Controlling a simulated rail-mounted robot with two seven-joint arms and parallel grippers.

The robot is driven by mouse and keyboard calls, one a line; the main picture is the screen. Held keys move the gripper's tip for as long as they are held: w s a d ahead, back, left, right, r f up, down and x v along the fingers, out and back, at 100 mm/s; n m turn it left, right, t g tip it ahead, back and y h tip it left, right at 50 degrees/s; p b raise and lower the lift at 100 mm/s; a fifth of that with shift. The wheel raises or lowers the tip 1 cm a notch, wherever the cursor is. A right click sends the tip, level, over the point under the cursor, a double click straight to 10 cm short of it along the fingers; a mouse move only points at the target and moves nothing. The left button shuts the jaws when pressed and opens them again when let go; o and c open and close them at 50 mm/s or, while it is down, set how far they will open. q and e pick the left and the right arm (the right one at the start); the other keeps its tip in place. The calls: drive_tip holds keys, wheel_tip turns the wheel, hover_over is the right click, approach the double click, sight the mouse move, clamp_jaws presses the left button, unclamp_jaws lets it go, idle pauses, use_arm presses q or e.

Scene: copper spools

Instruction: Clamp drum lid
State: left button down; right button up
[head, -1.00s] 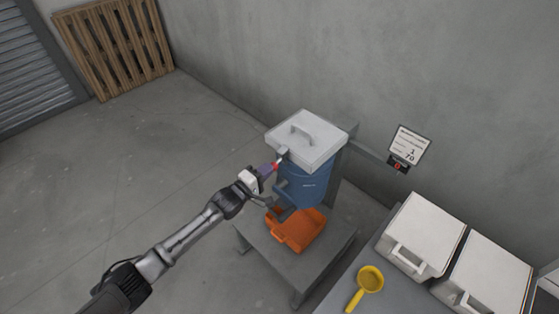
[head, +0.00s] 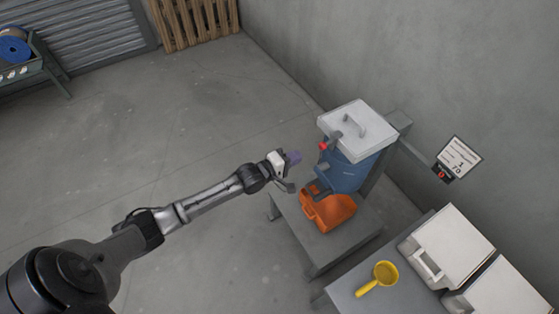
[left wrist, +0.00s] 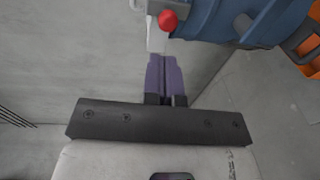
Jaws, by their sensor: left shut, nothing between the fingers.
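The blue drum (head: 347,174) stands on a small grey stand, with its light grey lid (head: 360,128) lying on top. The lid has a handle. A clamp with a red knob (head: 323,146) sits at the lid's left edge. The red knob also shows at the top of the left wrist view (left wrist: 168,20), beside the blue drum wall (left wrist: 225,18). My left gripper (head: 293,157) has purple fingers, shut and empty, to the left of the knob and apart from it. The fingers (left wrist: 165,75) point toward the clamp in the left wrist view. My right gripper is out of view.
A yellow scoop (head: 380,277) and white lidded boxes (head: 447,243) are on a grey table at right. A sign (head: 459,157) is at the wall. Open floor lies left.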

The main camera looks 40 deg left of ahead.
use_arm(q)
drive_tip(key=shift+r+v, duration=0.15)
drive_tip(key=shift+v, duration=1.3)
drive_tip(key=shift+r+v, duration=0.2)
drive_tip(key=shift+v, duration=1.25)
drive_tip(key=shift+w, duration=0.1)
drive_tip(key=s+f+m+g+y, duration=0.4)
drive_tip(key=s+m+g, duration=0.3)
drive_tip(key=m, duration=0.9)
drive_tip(key=s+d+r+g+p, duration=0.3)
drive_tip(key=s+d+r+p, duration=0.2)
drive_tip(key=s, duration=0.6)
drive_tip(key=s+d+r+m+g+p, duration=0.1)
drive_tip(key=s+d+r+p, duration=0.4)
drive_tip(key=s, duration=0.6)
drive_tip(key=shift+s+d+r+g+p, duration=0.2)
drive_tip(key=shift+s+d+g+p, duration=0.1)
drive_tip(key=shift+d+g+p, duration=0.7)
drive_tip(key=shift+d, duration=0.1)
